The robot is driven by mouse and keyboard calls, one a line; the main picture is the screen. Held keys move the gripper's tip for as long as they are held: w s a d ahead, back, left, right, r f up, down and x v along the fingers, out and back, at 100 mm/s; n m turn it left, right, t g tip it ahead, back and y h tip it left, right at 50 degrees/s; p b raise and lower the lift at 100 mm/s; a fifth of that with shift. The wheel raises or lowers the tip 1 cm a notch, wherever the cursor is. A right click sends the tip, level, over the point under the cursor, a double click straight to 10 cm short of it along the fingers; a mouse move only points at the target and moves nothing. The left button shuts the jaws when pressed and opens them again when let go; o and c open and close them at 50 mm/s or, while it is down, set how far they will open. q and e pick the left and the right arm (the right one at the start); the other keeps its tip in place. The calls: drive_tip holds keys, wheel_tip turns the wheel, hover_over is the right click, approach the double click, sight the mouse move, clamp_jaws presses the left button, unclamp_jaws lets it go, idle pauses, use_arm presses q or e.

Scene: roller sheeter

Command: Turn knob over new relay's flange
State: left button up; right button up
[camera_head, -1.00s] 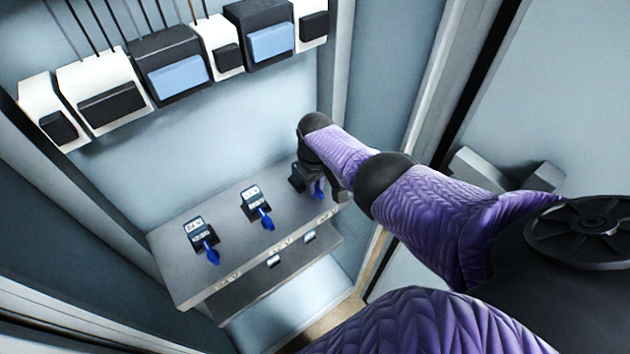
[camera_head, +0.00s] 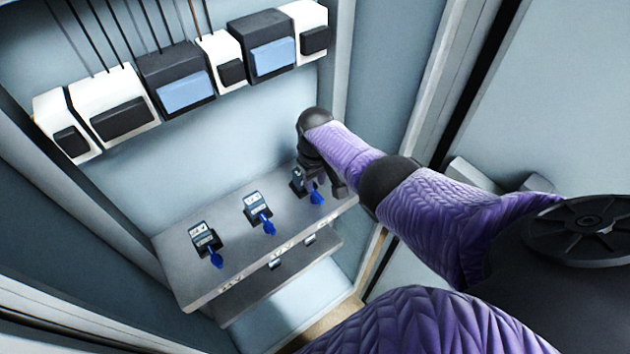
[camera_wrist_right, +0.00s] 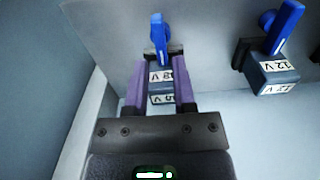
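Three dark relays with white labels and blue knobs stand in a row on a grey shelf (camera_head: 185,270): the left relay (camera_head: 204,240), the middle relay (camera_head: 257,208) and the right relay (camera_head: 297,181). My right gripper (camera_head: 322,188) is at the right relay and partly hides it. In the right wrist view my right gripper (camera_wrist_right: 159,75) has its purple fingers apart, with the right relay's label (camera_wrist_right: 160,77) showing between them. I cannot tell if they touch it. Its blue knob (camera_wrist_right: 158,38) sticks out beyond the fingertips. The middle relay (camera_wrist_right: 272,75) reads 12 V. My left gripper is out of view.
White and dark boxed units (camera_head: 175,80) with thin rods hang along the back wall above the shelf. A lower ledge (camera_head: 240,300) runs under the shelf. The cabinet's right frame (camera_head: 425,110) stands close beside my right arm. The wall between units and shelf is clear.

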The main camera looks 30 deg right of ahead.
sight(315, 192)
use_arm(q)
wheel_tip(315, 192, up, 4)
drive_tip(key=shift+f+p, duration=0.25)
drive_tip(key=shift+p, duration=0.85)
use_arm(e)
wheel_tip(315, 192, up, 6)
drive_tip(key=shift+r, duration=0.2)
